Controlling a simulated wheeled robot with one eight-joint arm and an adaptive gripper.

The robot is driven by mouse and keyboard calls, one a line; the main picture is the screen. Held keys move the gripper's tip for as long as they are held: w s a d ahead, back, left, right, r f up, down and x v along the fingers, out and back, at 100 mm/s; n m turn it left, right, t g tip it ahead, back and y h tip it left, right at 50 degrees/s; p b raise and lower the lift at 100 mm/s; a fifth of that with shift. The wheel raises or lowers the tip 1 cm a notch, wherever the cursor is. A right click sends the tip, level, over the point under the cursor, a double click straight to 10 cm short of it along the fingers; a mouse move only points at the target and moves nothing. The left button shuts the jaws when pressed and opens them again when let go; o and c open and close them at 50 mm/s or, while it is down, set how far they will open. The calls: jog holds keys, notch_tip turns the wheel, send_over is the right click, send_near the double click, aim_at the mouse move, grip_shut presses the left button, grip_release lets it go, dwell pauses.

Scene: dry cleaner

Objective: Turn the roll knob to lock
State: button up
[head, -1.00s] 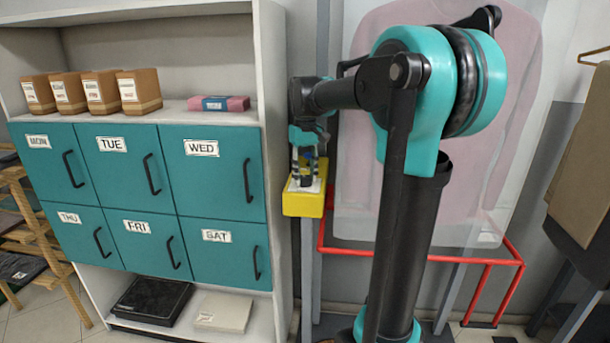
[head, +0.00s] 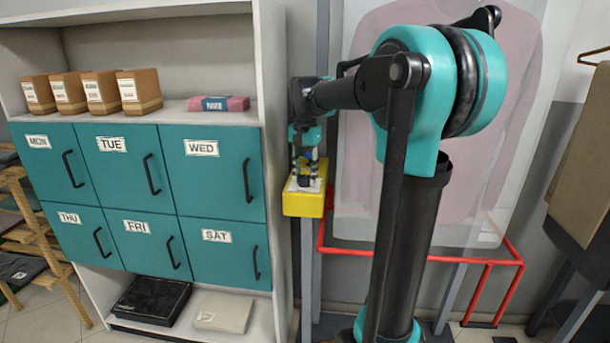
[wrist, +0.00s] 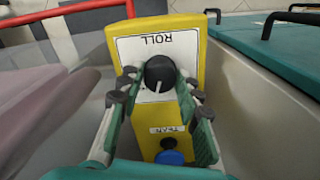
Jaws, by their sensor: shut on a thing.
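The roll knob (wrist: 160,73) is round and black with a white pointer line, on a yellow control box (wrist: 205,62). Its pointer runs toward the bottom of the wrist view. A white plate under the knob reads ROLL, upside down in this view. My gripper (wrist: 160,84) has one finger on each side of the knob and is shut on it. In the head view my gripper (head: 304,178) reaches down to the top of the yellow box (head: 304,204) and largely hides the knob. No lock mark is readable.
A blue button (wrist: 170,157) with a small label sits on the same box, between my fingers. A red rail (head: 400,255) and a covered pink garment (head: 480,170) are right of the box. The shelf unit with teal doors (head: 211,175) stands close at left.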

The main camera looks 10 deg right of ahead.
aim_at(305, 177)
jog(key=m, duration=0.5)
dwell(0.6)
jog(key=o, duration=1.2)
jog(key=shift+c, duration=0.2)
notch_tip(305, 177, up, 12)
